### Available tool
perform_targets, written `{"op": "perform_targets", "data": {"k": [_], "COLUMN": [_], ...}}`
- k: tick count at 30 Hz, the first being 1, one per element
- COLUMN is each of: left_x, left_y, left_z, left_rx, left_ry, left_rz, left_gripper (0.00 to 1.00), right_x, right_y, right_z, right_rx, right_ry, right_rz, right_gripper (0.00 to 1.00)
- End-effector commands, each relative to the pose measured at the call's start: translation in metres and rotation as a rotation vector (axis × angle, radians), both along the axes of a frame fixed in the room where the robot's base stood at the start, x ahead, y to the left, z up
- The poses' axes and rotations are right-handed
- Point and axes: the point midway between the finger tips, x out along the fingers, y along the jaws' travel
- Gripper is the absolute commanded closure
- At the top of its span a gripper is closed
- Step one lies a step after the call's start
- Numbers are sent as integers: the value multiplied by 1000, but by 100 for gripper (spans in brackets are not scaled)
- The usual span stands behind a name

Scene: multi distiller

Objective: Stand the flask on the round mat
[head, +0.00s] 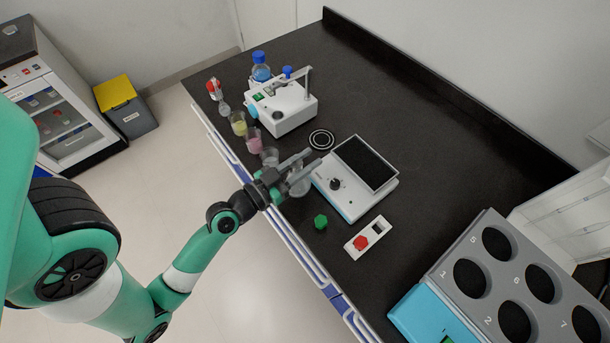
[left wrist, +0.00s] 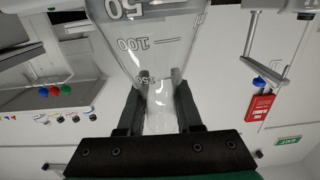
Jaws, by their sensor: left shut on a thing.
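The clear glass flask (head: 299,184) is at my left gripper (head: 309,161), by the front edge of the black bench. In the left wrist view, the flask (left wrist: 160,60) has white volume marks, and its narrow part sits between the two dark fingers of the left gripper (left wrist: 160,105). The gripper is shut on it. Whether its base touches the bench cannot be told. The round mat (head: 321,139), black with white rings, lies flat and bare just behind the gripper. My right gripper is not in view.
A hotplate (head: 352,182) stands close right of the flask. A white device with an arm (head: 282,108) is behind the mat. Pink (head: 253,138) and yellow (head: 239,124) beakers line the front edge.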

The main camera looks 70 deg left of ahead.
Motion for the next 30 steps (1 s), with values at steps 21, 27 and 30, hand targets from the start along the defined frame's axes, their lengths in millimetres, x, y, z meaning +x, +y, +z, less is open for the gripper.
{"op": "perform_targets", "data": {"k": [21,27,30], "left_x": [0,0,0], "left_y": [0,0,0], "left_z": [-46,-46,-46], "left_rx": [0,0,0], "left_ry": [0,0,0], "left_rz": [0,0,0], "left_gripper": [61,34,34], "right_x": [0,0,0], "right_y": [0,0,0], "right_z": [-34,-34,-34], "right_rx": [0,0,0], "right_ry": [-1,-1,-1], "right_rz": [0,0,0], "right_gripper": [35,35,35]}}
